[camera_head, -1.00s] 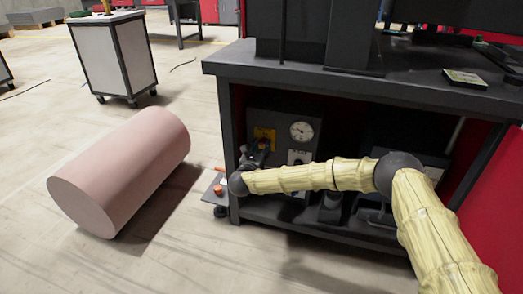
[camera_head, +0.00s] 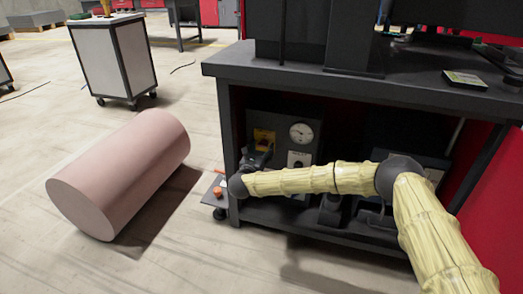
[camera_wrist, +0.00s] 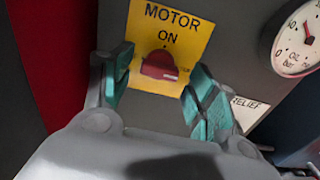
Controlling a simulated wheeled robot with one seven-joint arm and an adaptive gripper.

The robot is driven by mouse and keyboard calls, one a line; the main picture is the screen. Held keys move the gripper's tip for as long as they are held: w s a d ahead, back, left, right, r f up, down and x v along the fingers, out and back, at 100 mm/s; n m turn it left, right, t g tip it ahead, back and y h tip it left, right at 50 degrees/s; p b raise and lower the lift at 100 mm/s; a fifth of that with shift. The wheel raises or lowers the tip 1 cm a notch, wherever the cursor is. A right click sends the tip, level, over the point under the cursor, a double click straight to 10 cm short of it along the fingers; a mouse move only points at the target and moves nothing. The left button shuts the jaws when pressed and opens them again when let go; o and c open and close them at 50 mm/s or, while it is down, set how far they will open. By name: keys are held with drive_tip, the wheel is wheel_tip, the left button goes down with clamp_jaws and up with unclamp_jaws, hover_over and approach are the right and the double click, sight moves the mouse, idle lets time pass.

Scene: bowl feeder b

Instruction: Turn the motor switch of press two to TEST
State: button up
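The motor switch (camera_wrist: 158,66) is a red knob on a yellow plate (camera_wrist: 184,33) marked MOTOR, ON, with TEST lettering partly visible beside the knob in the wrist view. The yellow plate also shows in the head view (camera_head: 264,136), on a dark panel under the bench. My gripper (camera_wrist: 160,92) is open, with its green-padded fingers apart and the knob seen between and beyond them. The gap between the fingers looks empty. In the head view my gripper (camera_head: 257,160) is dark and small in front of the panel, its fingers hard to make out.
A round oil gauge (camera_wrist: 297,38) sits right of the plate, and a RELIEF label (camera_wrist: 248,104) is below it. A red wall (camera_wrist: 55,60) stands at the left. The bench top (camera_head: 400,85) overhangs the panel. A pink cylinder (camera_head: 120,172) lies on the floor at left.

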drive_tip(key=v, duration=1.2)
idle(0.4)
